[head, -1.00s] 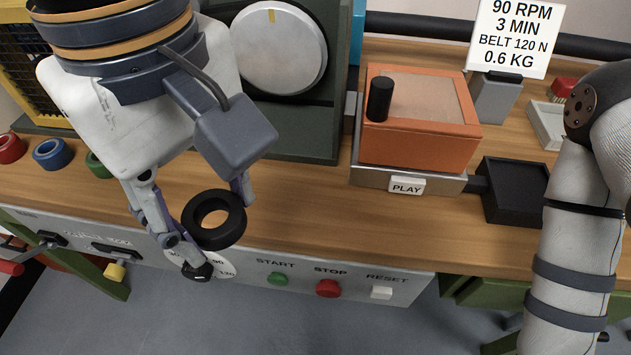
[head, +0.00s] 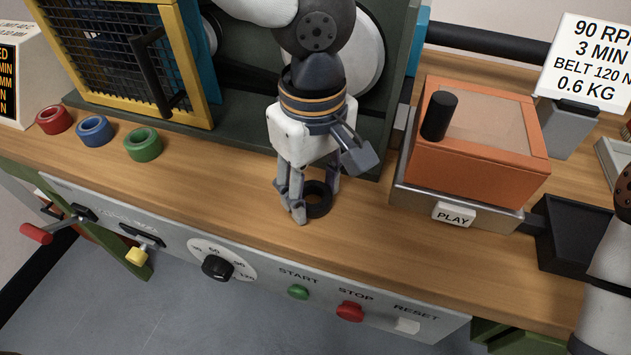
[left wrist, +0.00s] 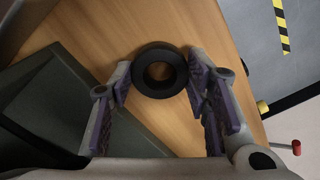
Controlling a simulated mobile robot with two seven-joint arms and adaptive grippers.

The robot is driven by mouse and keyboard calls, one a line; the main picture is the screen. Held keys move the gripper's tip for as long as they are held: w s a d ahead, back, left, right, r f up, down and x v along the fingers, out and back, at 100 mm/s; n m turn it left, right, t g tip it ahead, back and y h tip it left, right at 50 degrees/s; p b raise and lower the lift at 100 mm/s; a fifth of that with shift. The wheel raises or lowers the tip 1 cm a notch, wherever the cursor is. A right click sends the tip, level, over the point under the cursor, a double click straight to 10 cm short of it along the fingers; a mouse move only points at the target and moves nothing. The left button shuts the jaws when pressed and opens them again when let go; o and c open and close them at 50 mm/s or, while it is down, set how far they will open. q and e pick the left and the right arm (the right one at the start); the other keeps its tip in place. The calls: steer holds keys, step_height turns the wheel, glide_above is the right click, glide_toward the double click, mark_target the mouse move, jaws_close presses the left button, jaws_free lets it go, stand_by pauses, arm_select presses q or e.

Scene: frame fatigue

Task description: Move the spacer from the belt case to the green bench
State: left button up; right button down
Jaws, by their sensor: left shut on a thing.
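A black ring (head: 318,212), which looks like the spacer, is between the fingers of my left gripper (head: 315,203). The gripper points down and is shut on the ring. The left wrist view shows the ring (left wrist: 160,91) between the fingertips, its hole facing the camera. It is low over the wooden top of the green-legged bench (head: 235,185); I cannot tell whether it touches. The dark green machine housing (head: 235,140), with a yellow-framed mesh door (head: 115,65), stands behind; I cannot tell whether this is the belt case. My right gripper is out of view.
Red (head: 54,120), blue (head: 95,130) and green (head: 142,144) rings lie at the left. An orange box (head: 485,150) and a black tray (head: 570,237) stand at the right. A control panel (head: 180,250) runs along the front. Bare wood surrounds the gripper.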

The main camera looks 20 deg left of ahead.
arm_select(q)
steer(key=shift+r, duration=0.1)
steer(key=shift+f, duration=0.2)
steer(key=o, duration=1.2)
steer(key=shift+r, duration=0.15)
step_height(320, 180, up, 12)
steer(key=p, duration=0.1)
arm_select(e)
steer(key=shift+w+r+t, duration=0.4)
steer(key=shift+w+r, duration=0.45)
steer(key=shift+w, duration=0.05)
